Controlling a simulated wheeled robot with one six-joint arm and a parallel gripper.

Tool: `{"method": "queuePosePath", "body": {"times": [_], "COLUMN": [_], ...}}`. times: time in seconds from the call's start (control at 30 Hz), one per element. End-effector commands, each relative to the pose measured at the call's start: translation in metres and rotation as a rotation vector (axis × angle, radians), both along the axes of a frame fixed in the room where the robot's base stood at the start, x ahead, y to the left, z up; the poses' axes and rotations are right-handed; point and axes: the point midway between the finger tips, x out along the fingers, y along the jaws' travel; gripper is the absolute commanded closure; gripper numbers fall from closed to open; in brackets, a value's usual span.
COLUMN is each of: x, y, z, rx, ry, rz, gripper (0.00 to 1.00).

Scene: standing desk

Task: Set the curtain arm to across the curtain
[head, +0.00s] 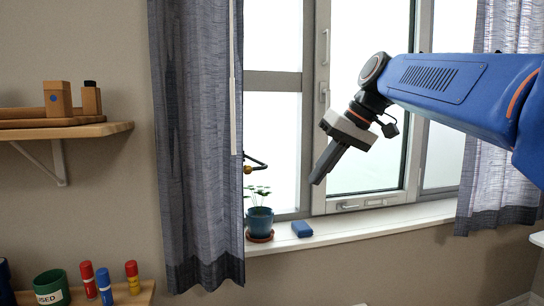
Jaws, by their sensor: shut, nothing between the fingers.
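The blue-grey left curtain (197,150) hangs straight down at the left side of the window. What looks like the curtain arm (257,162), a thin dark bar with a brass-coloured knob, sticks out to the right past the curtain's right edge, above the potted plant. Its left end is hidden behind the curtain, so I cannot tell how it is mounted. My gripper (317,179) is shut and empty, pointing down and left in front of the window. In the picture it is to the right of the curtain arm, apart from it.
A blue potted plant (260,222) and a small blue block (302,229) stand on the white sill (370,222). A pale wand (233,90) hangs at the curtain's edge. A wooden shelf (75,130) is at left. A right curtain (487,190) hangs behind my arm.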

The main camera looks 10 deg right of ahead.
Motion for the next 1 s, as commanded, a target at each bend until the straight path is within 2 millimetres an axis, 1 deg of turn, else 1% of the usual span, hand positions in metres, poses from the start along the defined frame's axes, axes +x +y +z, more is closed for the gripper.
{"method": "queuePosePath", "body": {"times": [0.03,0.1,0.2,0.3,0.43,0.53,0.67,1.0], "x": [0.016,0.033,0.052,0.064,0.073,0.075,0.077,0.092], "y": [0.000,0.001,0.002,0.002,0.002,0.003,0.010,0.044], "z": [0.017,0.039,0.064,0.083,0.096,0.097,0.089,0.045], "rx": [0.020,0.048,0.079,0.103,0.119,0.123,0.124,0.123], "ry": [-0.008,-0.018,-0.037,-0.052,-0.064,-0.066,-0.065,-0.064], "rz": [0.025,0.066,0.119,0.162,0.196,0.205,0.208,0.207], "gripper": [1.00,1.00,1.00,1.00,1.00,1.00,1.00,1.00]}}
